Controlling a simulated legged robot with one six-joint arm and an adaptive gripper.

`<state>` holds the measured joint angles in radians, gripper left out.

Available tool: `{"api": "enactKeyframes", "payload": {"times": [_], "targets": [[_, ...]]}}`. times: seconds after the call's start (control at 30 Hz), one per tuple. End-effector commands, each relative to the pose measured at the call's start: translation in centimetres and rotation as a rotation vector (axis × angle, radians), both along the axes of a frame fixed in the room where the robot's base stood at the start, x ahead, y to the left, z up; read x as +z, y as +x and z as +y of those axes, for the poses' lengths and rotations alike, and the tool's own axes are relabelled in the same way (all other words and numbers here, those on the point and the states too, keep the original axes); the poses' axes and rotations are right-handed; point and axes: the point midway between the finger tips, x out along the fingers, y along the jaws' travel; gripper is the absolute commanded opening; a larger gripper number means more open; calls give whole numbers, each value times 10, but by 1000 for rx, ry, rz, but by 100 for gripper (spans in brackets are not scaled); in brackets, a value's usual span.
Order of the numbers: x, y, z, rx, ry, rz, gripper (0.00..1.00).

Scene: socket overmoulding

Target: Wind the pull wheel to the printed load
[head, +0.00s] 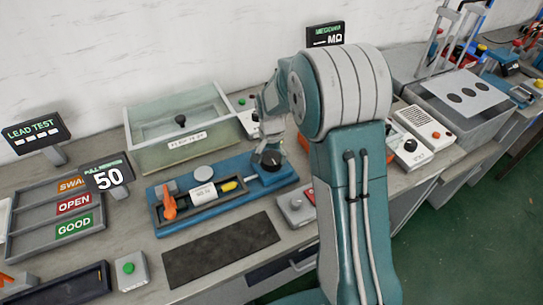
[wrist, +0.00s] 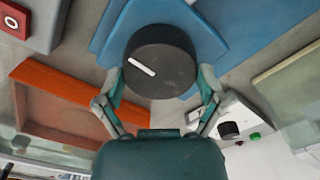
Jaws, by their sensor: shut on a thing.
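The pull wheel (wrist: 160,62) is a black round knob with a white pointer line, close in the wrist view. The line slants from upper left to lower right. My gripper (wrist: 160,84) is shut on it, one finger on each side. In the head view my gripper (head: 271,143) comes down onto the wheel (head: 270,159) at the right end of the blue pull tester (head: 285,179). A pull display (head: 109,177) reads 50. A white label (head: 203,193) lies on the tester beside an orange clamp (head: 168,203) and a yellow piece (head: 229,187); its small print is unclear.
A glass-lidded box (head: 178,130) stands behind the tester. A sorting tray (head: 73,227) with OPEN and GOOD labels is at left, near a LEAD TEST display (head: 36,133). A dark mat (head: 221,250) lies in front. A grey button box (head: 295,208) sits right of the mat.

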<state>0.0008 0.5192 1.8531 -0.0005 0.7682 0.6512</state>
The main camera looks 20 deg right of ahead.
Motion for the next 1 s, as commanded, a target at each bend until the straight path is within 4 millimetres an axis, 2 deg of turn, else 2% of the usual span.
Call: {"api": "enactKeyframes", "payload": {"times": [0.33, 0.9, 0.93, 1.0], "targets": [[-3, -2, 1, -150, 1, 7, 41], [-3, -2, 1, -179, 1, 7, 41], [-3, -2, 1, -179, 1, 7, 100], [-3, -2, 1, -178, 1, 7, 100]]}}
